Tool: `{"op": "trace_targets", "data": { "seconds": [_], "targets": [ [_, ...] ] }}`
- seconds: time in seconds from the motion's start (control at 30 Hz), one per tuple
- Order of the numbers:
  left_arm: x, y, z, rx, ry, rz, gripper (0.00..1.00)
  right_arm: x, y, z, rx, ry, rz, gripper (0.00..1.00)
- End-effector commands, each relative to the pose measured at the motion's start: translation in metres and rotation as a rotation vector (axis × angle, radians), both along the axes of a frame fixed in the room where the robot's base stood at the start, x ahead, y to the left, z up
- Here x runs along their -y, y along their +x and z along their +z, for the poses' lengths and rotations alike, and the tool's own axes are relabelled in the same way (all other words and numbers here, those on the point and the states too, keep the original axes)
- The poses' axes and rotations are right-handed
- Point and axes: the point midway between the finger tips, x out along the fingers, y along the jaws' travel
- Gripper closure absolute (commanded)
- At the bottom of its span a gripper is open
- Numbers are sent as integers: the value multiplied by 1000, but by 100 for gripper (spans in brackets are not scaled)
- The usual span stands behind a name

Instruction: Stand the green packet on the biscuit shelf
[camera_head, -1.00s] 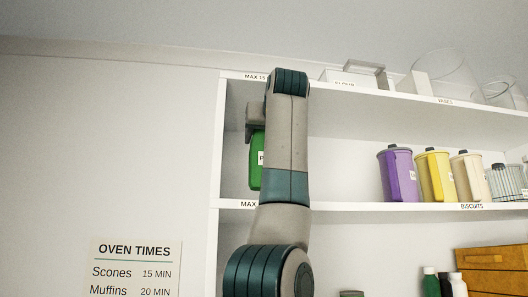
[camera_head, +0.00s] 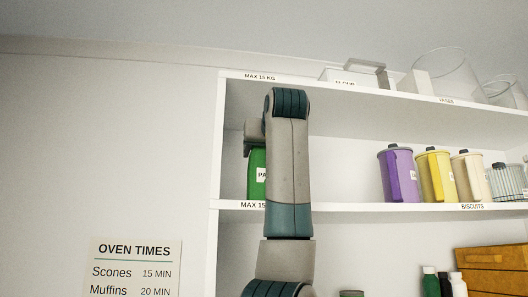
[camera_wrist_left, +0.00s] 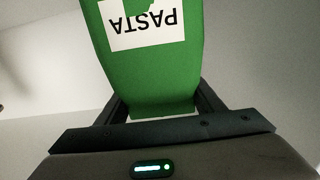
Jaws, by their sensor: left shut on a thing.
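The green packet (camera_head: 256,182) stands roughly upright at the left end of the biscuit shelf (camera_head: 380,207), partly hidden behind my left arm. Its base is close to the shelf board; I cannot tell whether it touches. In the left wrist view the green packet (camera_wrist_left: 160,72) carries a white PASTA label, which appears upside down. My left gripper (camera_head: 253,143) holds the packet from above, and its two fingers (camera_wrist_left: 164,104) are shut on the packet's sides. My right gripper is not in view.
Purple (camera_head: 399,174), yellow (camera_head: 435,174) and cream (camera_head: 468,176) canisters stand to the right on the same shelf. The upper shelf (camera_head: 330,88) is above my gripper, holding a flour box and glass vases. The shelf between my arm and the purple canister is clear.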

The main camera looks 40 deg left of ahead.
Motion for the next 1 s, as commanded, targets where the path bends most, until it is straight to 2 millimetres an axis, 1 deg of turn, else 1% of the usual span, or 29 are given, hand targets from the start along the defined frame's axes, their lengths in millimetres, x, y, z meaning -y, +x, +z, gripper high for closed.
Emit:
{"op": "trace_targets", "data": {
  "seconds": [0.03,0.1,0.4,0.53,0.57,0.77,1.0],
  "targets": [
    [0,0,-1,0,0,0,34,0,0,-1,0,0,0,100],
    [0,0,-1,0,0,0,20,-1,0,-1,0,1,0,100],
    [0,0,0,0,0,0,20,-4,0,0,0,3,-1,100],
    [0,0,3,0,0,0,20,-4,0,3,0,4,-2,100],
    [1,-1,2,0,0,0,20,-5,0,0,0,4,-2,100],
    [19,-14,-1,1,2,-2,20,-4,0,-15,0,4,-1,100],
    [52,-41,-2,2,1,-2,20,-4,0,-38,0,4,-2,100]
  ]
}}
